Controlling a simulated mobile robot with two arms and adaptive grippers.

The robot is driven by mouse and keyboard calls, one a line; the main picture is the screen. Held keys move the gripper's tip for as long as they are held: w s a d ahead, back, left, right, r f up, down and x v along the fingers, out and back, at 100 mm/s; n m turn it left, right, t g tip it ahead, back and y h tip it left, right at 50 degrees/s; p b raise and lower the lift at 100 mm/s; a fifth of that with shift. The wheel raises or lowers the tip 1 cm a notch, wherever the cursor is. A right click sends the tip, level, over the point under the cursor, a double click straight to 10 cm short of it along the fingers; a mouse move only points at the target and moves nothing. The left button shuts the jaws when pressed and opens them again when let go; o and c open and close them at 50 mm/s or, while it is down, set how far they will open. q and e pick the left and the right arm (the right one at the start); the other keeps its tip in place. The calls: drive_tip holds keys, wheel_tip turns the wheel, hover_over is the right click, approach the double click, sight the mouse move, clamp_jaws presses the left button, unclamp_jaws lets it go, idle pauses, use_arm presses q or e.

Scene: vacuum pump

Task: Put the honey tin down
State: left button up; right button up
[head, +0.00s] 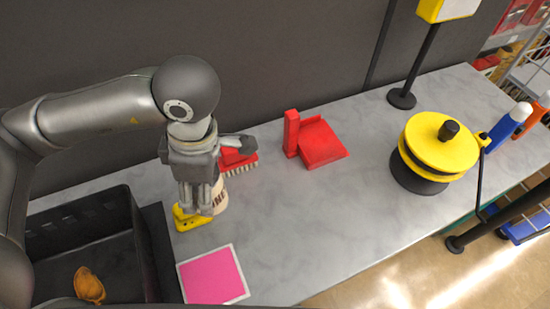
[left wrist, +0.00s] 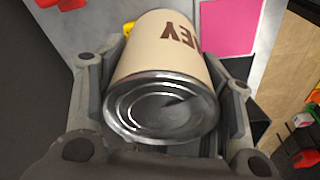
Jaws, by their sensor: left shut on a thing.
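The honey tin (head: 220,197) is cream with dark lettering and a silver metal end. In the left wrist view the tin (left wrist: 165,60) lies between the two finger pads, its metal end facing the camera. My left gripper (head: 203,205) points down over the marble counter (head: 300,215) and is shut on the tin. In the head view the fingers hide part of the tin. I cannot tell whether its base touches the counter. My right gripper is not in view.
A yellow object (head: 186,219) is close beside the tin. A pink square (head: 212,277) lies in front, and a black crate (head: 140,225) stands left. A red brush (head: 240,158) and dustpan (head: 320,143) are behind. A yellow-black round device (head: 438,150) stands right. The middle counter is clear.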

use_arm(q)
drive_tip(key=shift+w+a+f+p, duration=0.2)
drive_tip(key=shift+w+a+f, duration=0.15)
drive_tip(key=shift+w, duration=0.25)
drive_tip(key=shift+w+a+f+p, duration=0.15)
drive_tip(key=shift+w+a+f, duration=0.15)
drive_tip(key=shift+w, duration=0.3)
drive_tip(key=w+a+f, duration=0.2)
drive_tip(key=w, duration=0.1)
drive_tip(key=w+a+f+p, duration=0.1)
drive_tip(key=w+f, duration=0.2)
drive_tip(key=w+a+f+p, duration=0.1)
drive_tip(key=w+a+f, duration=0.1)
drive_tip(key=w+f, duration=0.1)
drive_tip(key=shift+w+a+f, duration=0.1)
drive_tip(key=shift+w+a, duration=0.1)
drive_tip(key=shift+a, duration=0.15)
drive_tip(key=shift+f+p, duration=0.35)
drive_tip(key=shift+p, duration=0.05)
wheel_tip(320, 180, down, 2)
drive_tip(key=shift+w+f+p, duration=0.1)
drive_tip(key=shift+p, duration=0.5)
drive_tip(key=shift+f, duration=0.3)
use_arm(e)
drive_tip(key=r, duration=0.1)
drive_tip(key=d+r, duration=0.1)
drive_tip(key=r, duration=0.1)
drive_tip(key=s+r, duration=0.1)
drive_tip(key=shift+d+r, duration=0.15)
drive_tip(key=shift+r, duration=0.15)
